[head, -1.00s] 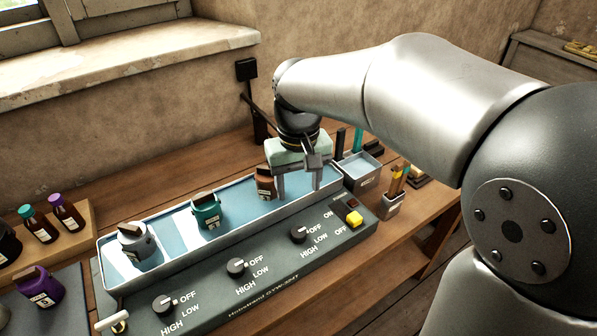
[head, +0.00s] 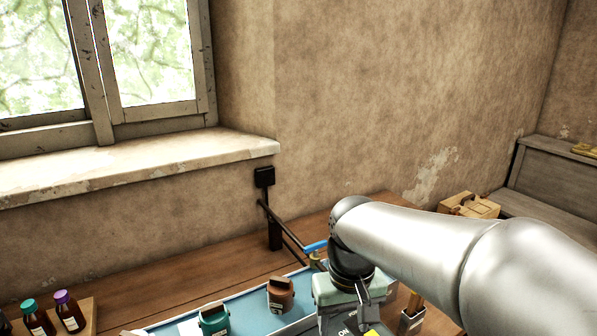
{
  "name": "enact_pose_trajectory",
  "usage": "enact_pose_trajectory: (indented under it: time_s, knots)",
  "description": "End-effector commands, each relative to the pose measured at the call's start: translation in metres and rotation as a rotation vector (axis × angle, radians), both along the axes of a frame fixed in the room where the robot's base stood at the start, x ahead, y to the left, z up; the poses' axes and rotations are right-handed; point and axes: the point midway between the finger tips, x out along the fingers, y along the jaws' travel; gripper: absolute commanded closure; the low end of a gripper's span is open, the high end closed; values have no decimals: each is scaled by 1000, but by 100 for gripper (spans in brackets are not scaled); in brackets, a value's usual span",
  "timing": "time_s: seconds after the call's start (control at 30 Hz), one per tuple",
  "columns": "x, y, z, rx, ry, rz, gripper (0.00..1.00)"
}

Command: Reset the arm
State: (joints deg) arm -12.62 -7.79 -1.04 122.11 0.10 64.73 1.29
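My gripper (head: 345,322) is at the bottom of the head view, at the end of my silver arm, above the right end of the blue tray (head: 245,302). Its fingers run down to the picture's lower edge, so their tips and spacing are hidden.
A blue-handled lever (head: 315,246) is just behind my wrist. A black post (head: 274,232) stands at the wall. Small bottles (head: 68,312) are at lower left. A wooden box (head: 468,205) is at the right. The bench's back strip is partly bare.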

Motion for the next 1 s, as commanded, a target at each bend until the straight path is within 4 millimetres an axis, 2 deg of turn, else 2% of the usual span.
enact_pose_trajectory:
  time_s: [0.03, 0.1, 0.2, 0.3, 0.43, 1.0]
  knots:
    - [-24, -19, -13, 1, -5, -40, 45]
    - [-51, -37, -31, 3, -13, -83, 45]
    - [-84, -53, -54, 3, -22, -132, 45]
    - [-103, -61, -68, 2, -27, -159, 45]
    - [-109, -64, -73, 2, -29, -166, 45]
    - [-108, -63, -73, 2, -28, -165, 45]
